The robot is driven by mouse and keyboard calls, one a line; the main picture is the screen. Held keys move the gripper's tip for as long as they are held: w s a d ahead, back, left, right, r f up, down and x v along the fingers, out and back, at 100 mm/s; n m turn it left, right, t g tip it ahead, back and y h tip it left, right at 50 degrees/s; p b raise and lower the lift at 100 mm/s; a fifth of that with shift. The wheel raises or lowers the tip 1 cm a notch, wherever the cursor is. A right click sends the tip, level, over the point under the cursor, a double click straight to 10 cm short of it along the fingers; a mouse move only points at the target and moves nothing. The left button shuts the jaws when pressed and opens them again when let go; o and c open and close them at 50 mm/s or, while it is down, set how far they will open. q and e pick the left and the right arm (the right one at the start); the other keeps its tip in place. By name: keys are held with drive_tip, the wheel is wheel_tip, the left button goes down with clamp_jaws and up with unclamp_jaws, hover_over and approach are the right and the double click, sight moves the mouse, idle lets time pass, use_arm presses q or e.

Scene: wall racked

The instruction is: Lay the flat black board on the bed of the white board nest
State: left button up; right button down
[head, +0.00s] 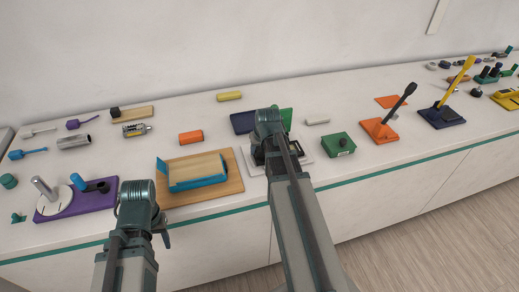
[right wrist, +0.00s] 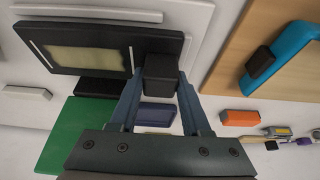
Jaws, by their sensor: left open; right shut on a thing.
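The flat black board (right wrist: 88,38) has a pale beige panel and a dark block at one end. My right gripper (right wrist: 160,88) is shut on that block. In the head view the board (head: 294,149) partly shows beside my right gripper (head: 264,146), over the white board nest (head: 282,174). The nest's white edge (right wrist: 120,12) shows beyond the board in the right wrist view. The board and my arm hide most of the bed; I cannot tell whether the board touches it. My left gripper (head: 145,212) is open, in front of the wooden base; its fingertips are mostly hidden.
Left of the nest is a wooden base (head: 235,178) with a blue tray (head: 198,183). A green box (head: 337,145) stands close on the right. Dark blue (head: 242,123) and green (head: 286,115) pieces lie behind. An orange block (head: 190,138) lies behind the wooden base.

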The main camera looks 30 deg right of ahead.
drive_tip(key=shift+f+b, duration=0.6)
idle(0.5)
drive_tip(key=shift+c, duration=1.4)
unclamp_jaws()
drive_tip(key=p+v, duration=1.3)
drive_tip(key=v, duration=0.1)
drive_tip(key=shift+a+f, duration=0.1)
drive_tip(key=shift+f, duration=0.05)
drive_tip(key=s+a+f+n+g+b, duration=0.1)
drive_tip(key=s+a+f+n+b, duration=0.1)
drive_tip(key=a, duration=0.7)
drive_tip(key=s+a+f+n+g+b, duration=0.2)
drive_tip(key=s+a+f+b, duration=0.2)
drive_tip(key=a, duration=0.6)
drive_tip(key=s+a+f+n+g+b, duration=0.1)
drive_tip(key=s+a+f+n+b, duration=0.1)
drive_tip(key=a, duration=0.8)
drive_tip(key=s+f+b, duration=0.1)
drive_tip(key=s+f, duration=0.1)
drive_tip(key=s, duration=0.1)
drive_tip(key=shift+s+f+g, duration=0.25)
drive_tip(key=shift+s+g, duration=0.05)
